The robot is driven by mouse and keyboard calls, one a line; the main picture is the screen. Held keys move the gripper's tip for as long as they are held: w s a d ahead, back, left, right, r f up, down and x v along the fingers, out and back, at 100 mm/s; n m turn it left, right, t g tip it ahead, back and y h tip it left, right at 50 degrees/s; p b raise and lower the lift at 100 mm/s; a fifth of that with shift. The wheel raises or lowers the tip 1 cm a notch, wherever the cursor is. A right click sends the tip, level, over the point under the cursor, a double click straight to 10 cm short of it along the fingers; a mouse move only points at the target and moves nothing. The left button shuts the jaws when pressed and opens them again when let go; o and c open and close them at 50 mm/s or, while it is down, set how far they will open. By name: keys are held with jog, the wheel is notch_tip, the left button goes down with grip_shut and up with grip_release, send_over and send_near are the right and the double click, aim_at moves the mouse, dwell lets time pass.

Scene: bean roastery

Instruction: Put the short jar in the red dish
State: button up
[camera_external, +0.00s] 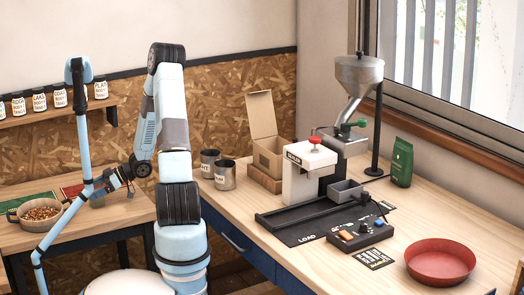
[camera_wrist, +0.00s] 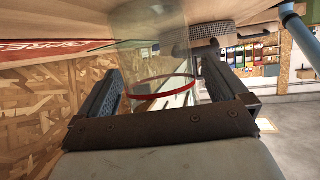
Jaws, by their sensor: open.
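A clear glass jar with a red ring (camera_wrist: 165,95) stands between the two fingers of my gripper (camera_wrist: 158,98) in the wrist view. The fingers are apart, one on each side of the jar, and I cannot tell whether either touches it. In the external view my gripper (camera_external: 98,187) is low over the left table, and the jar is too small and covered to make out clearly. The red dish (camera_external: 440,261) lies on the right-hand workbench near its front right corner, and it looks empty.
A bowl of beans (camera_external: 40,212) sits left of my gripper. On the workbench (camera_external: 310,268) stand two grey tins (camera_external: 225,175), a cardboard box (camera_external: 268,150), a grinder (camera_external: 310,170), a black tray with controls (camera_external: 360,233) and a green bag (camera_external: 401,163).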

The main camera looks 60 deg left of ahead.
jog(key=shift+r, duration=0.1)
jog(key=shift+w+r, duration=0.1)
jog(key=shift+w, duration=0.2)
jog(key=v, duration=1.1)
jog(key=shift+w, duration=0.25)
jog(key=shift+w, duration=0.1)
jog(key=x, duration=0.7)
jog(key=shift+w+a, duration=0.1)
jog(key=shift+d+x, duration=0.15)
jog(key=shift+x, duration=0.85)
jog(key=shift+d+x, duration=0.15)
jog(key=shift+x, duration=1.65)
jog(key=shift+c, duration=0.3)
